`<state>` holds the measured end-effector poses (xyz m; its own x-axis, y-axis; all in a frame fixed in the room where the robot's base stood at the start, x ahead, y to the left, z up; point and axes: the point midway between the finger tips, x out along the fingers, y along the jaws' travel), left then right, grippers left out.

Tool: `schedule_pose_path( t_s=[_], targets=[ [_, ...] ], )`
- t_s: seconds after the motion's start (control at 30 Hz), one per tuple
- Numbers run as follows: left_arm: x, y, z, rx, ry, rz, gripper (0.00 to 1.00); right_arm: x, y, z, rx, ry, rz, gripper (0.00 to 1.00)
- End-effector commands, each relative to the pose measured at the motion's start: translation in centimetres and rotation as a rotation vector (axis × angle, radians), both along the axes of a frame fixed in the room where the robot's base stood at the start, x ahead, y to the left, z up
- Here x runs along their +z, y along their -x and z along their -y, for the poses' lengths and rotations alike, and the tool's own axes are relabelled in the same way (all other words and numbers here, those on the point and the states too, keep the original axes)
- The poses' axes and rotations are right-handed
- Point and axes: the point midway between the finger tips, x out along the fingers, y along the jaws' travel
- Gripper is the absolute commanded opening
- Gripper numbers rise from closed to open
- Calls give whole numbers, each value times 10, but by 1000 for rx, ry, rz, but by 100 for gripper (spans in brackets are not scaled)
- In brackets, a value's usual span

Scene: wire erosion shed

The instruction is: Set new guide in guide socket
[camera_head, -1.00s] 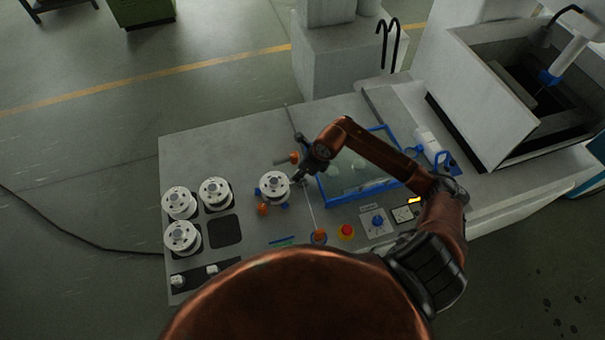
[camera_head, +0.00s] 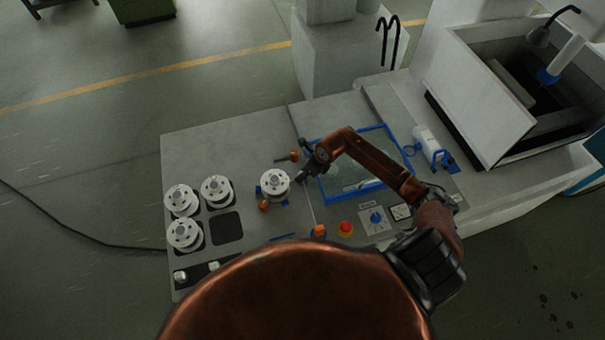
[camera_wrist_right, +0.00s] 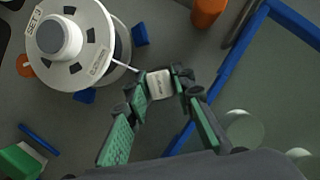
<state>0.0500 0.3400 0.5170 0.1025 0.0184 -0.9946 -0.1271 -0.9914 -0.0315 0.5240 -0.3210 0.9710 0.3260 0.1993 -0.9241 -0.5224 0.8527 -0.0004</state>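A small white block (camera_wrist_right: 159,84) with dark lettering, apparently the new guide, sits between the fingertips of my right gripper (camera_wrist_right: 160,80) in the right wrist view. The fingertips appear to close on its two sides; the lettering is too small to read. In the head view my right gripper (camera_head: 302,178) is over the deck just right of a white spool (camera_head: 274,183), and its fingers hide the block. The guide socket cannot be made out; the area under the gripper is hidden. Two small white pieces (camera_head: 181,277) (camera_head: 214,266) stand on a black strip. My left gripper is not in view.
Several white spools (camera_head: 182,200) stand at left beside an empty dark pad (camera_head: 226,228). A blue-framed glass panel (camera_head: 345,178) lies under my right arm. Orange knobs (camera_head: 319,231), a red button (camera_head: 345,228) and a white bottle (camera_head: 424,142) are nearby. The back-left deck is clear.

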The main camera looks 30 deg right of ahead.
Motion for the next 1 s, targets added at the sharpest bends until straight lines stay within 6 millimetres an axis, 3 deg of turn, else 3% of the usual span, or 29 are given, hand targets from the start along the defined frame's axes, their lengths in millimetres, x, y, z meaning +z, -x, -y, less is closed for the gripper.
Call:
schedule_pose_path(
  t_s=[0.17,0.57,1.0],
  targets=[
    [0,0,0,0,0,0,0,0,0,0,0,0,0,36],
    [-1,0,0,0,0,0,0,8,2,2,1,1,2,36],
    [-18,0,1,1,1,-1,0,86,30,20,2,4,0,36]
  ],
)
